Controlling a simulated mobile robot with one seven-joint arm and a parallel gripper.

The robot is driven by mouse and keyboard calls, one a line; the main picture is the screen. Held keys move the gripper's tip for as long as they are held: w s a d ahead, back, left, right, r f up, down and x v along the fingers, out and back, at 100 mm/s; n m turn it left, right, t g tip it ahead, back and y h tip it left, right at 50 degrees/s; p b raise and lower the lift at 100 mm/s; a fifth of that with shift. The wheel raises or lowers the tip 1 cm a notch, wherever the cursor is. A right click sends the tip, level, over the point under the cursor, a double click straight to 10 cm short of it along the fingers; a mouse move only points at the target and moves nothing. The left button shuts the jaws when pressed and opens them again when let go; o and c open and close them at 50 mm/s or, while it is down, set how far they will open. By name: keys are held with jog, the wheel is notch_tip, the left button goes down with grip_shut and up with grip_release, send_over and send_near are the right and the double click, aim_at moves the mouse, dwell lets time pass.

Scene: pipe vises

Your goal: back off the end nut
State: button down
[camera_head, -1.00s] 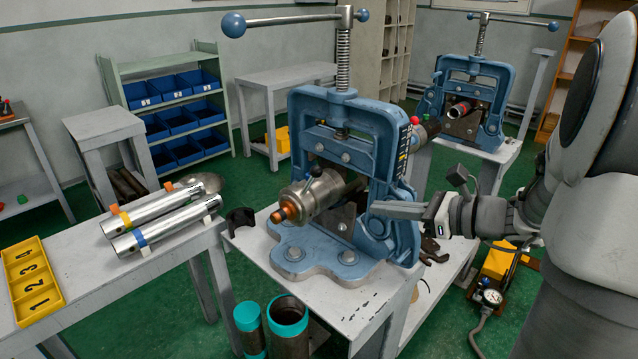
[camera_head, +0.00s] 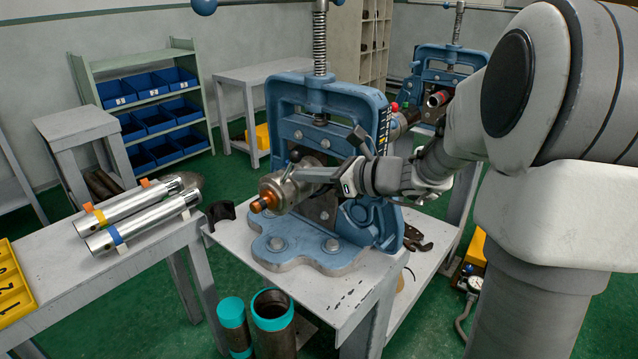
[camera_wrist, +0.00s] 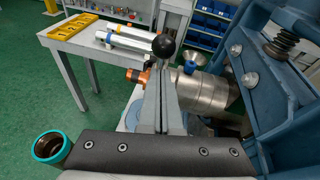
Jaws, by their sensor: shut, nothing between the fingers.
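The orange-copper end nut (camera_head: 263,202) is on the front of a steel cylindrical fitting (camera_head: 281,191) clamped in the near blue pipe vise (camera_head: 300,252). In the wrist view, the nut (camera_wrist: 135,76) shows left of the fingers and the fitting (camera_wrist: 205,92) right of them. My gripper (camera_head: 298,176) is shut and empty, its fingers reaching in from the right above the fitting. In the wrist view, the shut fingers (camera_wrist: 161,88) point towards a black ball knob (camera_wrist: 164,45). I cannot tell whether they touch it. The fingers hide part of the fitting.
Two steel tubes (camera_head: 150,217) lie on a bench at left, beside a yellow numbered tray (camera_head: 10,285). Teal-ended pipes (camera_head: 272,318) stand on the floor before the vise table (camera_head: 340,297). A second blue vise (camera_head: 430,75) stands behind. Blue bins fill a shelf.

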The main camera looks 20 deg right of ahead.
jog(key=shift+r+p, duration=0.2)
jog(key=shift+p, duration=0.1)
jog(key=shift+w+a+r+p, duration=0.1)
jog(key=shift+w+r+p, duration=0.1)
jog(key=shift+p, duration=0.45)
